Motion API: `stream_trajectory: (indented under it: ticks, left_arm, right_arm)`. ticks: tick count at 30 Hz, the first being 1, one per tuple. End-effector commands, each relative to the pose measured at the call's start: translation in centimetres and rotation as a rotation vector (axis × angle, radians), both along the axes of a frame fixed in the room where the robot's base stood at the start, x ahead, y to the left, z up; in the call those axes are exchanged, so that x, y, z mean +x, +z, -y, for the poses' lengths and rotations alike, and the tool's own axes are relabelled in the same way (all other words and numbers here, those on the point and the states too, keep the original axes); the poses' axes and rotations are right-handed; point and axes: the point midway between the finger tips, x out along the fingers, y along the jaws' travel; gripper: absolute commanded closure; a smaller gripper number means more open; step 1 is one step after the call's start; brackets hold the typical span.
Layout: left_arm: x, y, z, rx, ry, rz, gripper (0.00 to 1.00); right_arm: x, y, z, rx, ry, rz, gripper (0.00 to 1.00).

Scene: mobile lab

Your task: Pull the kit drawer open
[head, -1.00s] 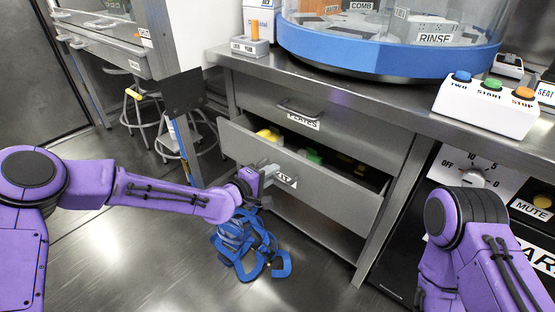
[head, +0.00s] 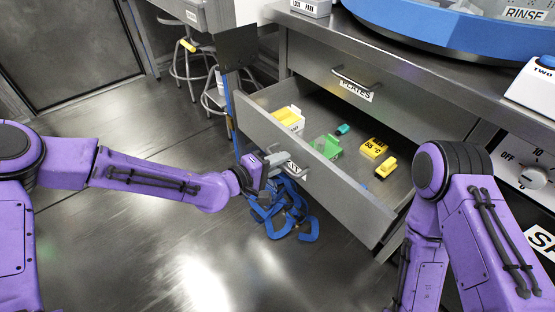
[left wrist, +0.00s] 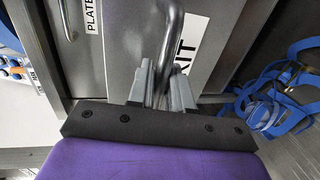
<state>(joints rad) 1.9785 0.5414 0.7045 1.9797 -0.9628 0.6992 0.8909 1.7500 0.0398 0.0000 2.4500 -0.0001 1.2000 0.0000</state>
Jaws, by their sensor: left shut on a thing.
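The kit drawer (head: 330,185) is pulled well out below the plates drawer in the head view. Inside lie a yellow and white item (head: 289,117), a green item (head: 327,146), a yellow block (head: 373,147) and a smaller yellow item (head: 387,167). My left gripper (head: 276,160) is at the drawer's front. In the left wrist view its fingers (left wrist: 161,85) are shut around the bar handle (left wrist: 173,40), beside the KIT label (left wrist: 185,45). The right arm shows at the right of the head view, but its gripper is out of view.
The plates drawer (head: 335,90) above is shut. A heap of blue straps (head: 283,212) lies on the floor below the kit drawer's front. Stools (head: 190,65) stand at the back left. The floor left of the straps is clear.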

Motion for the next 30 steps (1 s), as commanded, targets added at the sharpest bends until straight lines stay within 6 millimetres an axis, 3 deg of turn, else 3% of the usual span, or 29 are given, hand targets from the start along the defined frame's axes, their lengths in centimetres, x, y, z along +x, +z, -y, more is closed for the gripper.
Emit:
stream_trajectory:
  ticks: [5, 6, 7, 8, 18, 30]
  left_arm:
    - [0.1, 0.0, -0.1, 0.001, 0.003, 0.001, 1.00]
    - [0.1, 0.0, -0.2, 0.001, 0.004, 0.001, 0.77]
    - [0.1, 0.0, -0.2, 0.001, 0.004, 0.001, 0.68]
    - [0.1, 0.0, -0.2, 0.001, 0.004, 0.001, 0.66]
    - [-0.3, 0.3, -0.6, 0.000, 0.003, 0.000, 0.66]
    - [-5.6, 2.2, -7.0, -0.001, 0.006, 0.001, 0.66]
  right_arm:
    - [0.0, 0.0, 0.0, 0.000, 0.000, 0.000, 0.60]
    - [0.0, 0.0, 0.0, 0.000, 0.000, 0.000, 0.60]
    - [0.0, 0.0, 0.0, 0.000, 0.000, 0.000, 0.60]
    - [0.0, 0.0, 0.0, 0.000, 0.000, 0.000, 0.60]
    - [0.0, 0.3, 0.0, 0.000, 0.000, 0.000, 0.60]
    - [0.0, 2.6, 0.0, 0.000, 0.000, 0.000, 0.60]
